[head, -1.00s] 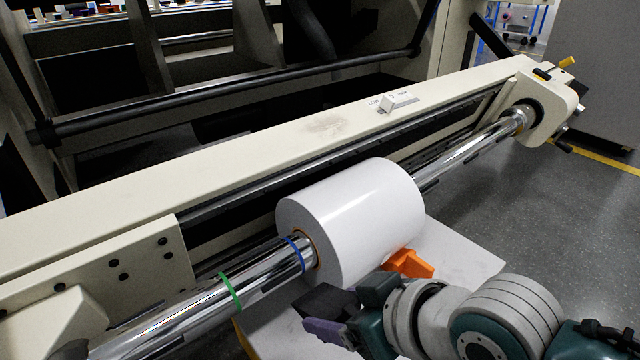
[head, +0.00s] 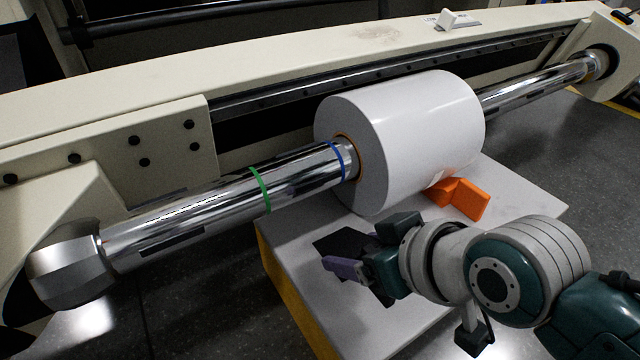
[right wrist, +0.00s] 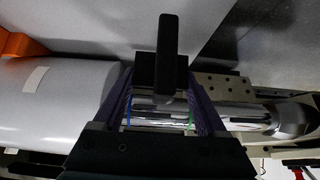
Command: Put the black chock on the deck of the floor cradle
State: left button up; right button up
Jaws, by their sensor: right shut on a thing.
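The black chock (head: 336,243) is between the purple-sided fingers of my right gripper (head: 346,258), which is shut on it. In the right wrist view the chock (right wrist: 168,58) shows as a dark block with an upright part between the fingers (right wrist: 160,100). The floor cradle (head: 290,272) has a pale grey deck and a yellow side, and it sits under the white roll (head: 410,130). The chock is over the deck, on the near side of the roll and apart from it. I cannot tell whether it touches the deck. My left gripper is not in view.
An orange chock (head: 462,197) lies on the deck against the roll's near side. A chrome shaft (head: 210,208) with green and blue bands runs through the roll. A cream machine beam (head: 290,62) stands behind. The deck's front left is bare.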

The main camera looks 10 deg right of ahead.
notch_tip(320, 180, down, 4)
jog(key=b, duration=0.3)
jog(key=shift+f+b, duration=0.25)
jog(key=shift+b, duration=0.15)
jog(key=shift+r, duration=0.15)
jog(key=o, duration=1.4)
jog(key=shift+s+r+p, duration=0.1)
jog(key=shift+r+p, duration=0.1)
jog(key=shift+p, duration=0.25)
jog(key=s+d+r+m+g+h+p, duration=0.1)
jog(key=s+d+r+g+p, duration=0.1)
jog(key=s+r, duration=0.6)
jog(key=s+d+r+m+g+h+p, duration=0.1)
jog(key=s+d+r+p, duration=0.4)
jog(key=s, duration=0.7)
notch_tip(320, 180, up, 3)
jog(key=shift+s+r+g+h+p, duration=0.2)
jog(key=shift+g+h+p, duration=0.2)
jog(key=shift+g+p, duration=0.65)
